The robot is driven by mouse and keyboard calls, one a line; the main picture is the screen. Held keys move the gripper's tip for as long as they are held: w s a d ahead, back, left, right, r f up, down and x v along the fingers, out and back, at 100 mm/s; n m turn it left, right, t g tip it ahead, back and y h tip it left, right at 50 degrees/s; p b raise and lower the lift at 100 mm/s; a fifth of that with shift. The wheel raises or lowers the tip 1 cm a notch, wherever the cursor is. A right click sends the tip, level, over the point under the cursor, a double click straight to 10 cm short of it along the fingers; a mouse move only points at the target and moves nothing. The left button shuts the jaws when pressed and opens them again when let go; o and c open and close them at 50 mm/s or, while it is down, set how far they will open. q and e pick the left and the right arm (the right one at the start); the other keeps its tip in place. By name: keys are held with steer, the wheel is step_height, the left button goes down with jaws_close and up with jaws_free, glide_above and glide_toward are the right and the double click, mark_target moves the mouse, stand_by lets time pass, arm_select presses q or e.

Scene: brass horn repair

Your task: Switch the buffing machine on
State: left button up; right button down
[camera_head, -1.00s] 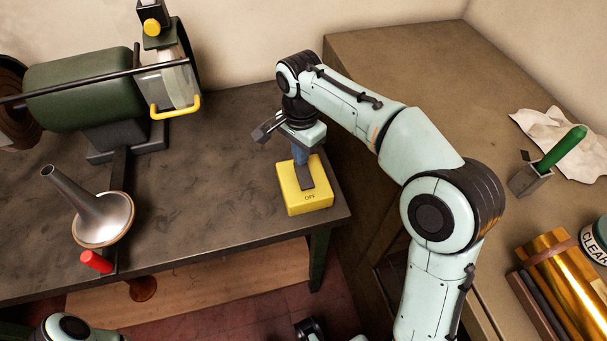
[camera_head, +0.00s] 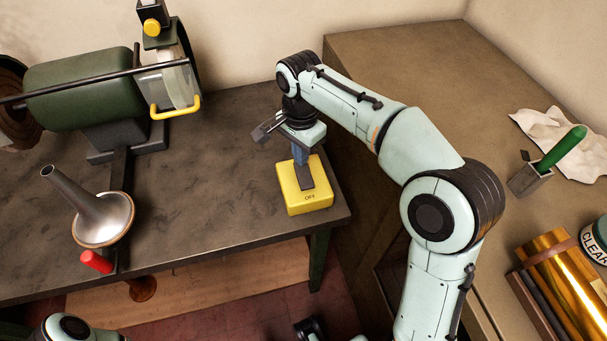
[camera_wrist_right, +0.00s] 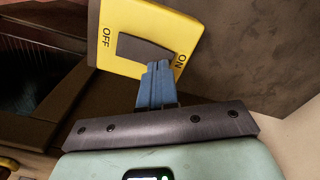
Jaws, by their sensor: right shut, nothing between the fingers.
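The buffing machine (camera_head: 75,88) has a green motor body and stands at the back left of the dark bench. Its yellow switch box (camera_head: 308,201) sits near the bench's right corner, with a dark rocker (camera_head: 306,178) and "OFF" on the near side. The right wrist view shows the switch box (camera_wrist_right: 107,58) with "ON" at the other end of the rocker (camera_wrist_right: 140,47). My right gripper (camera_head: 300,158) is shut and empty, pointing down. In the wrist view its blue fingertips (camera_wrist_right: 160,66) are at the rocker's ON end; whether they touch is unclear. My left gripper is not visible.
A brown cabinet (camera_head: 400,65) rises close to the right of the switch. On the right are a green-handled tool (camera_head: 560,149), a cloth and a brass cylinder (camera_head: 563,268).

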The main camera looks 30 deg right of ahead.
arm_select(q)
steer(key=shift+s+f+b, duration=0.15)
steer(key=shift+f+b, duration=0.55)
arm_select(e)
steer(key=shift+f, duration=1.1)
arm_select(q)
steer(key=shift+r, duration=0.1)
arm_select(e)
step_height(320, 180, up, 3)
steer(key=p, duration=0.2)
steer(key=shift+p, duration=0.35)
step_height(320, 180, up, 4)
steer(key=p, duration=0.3)
steer(key=shift+r+p, duration=0.1)
steer(key=shift+p, duration=0.2)
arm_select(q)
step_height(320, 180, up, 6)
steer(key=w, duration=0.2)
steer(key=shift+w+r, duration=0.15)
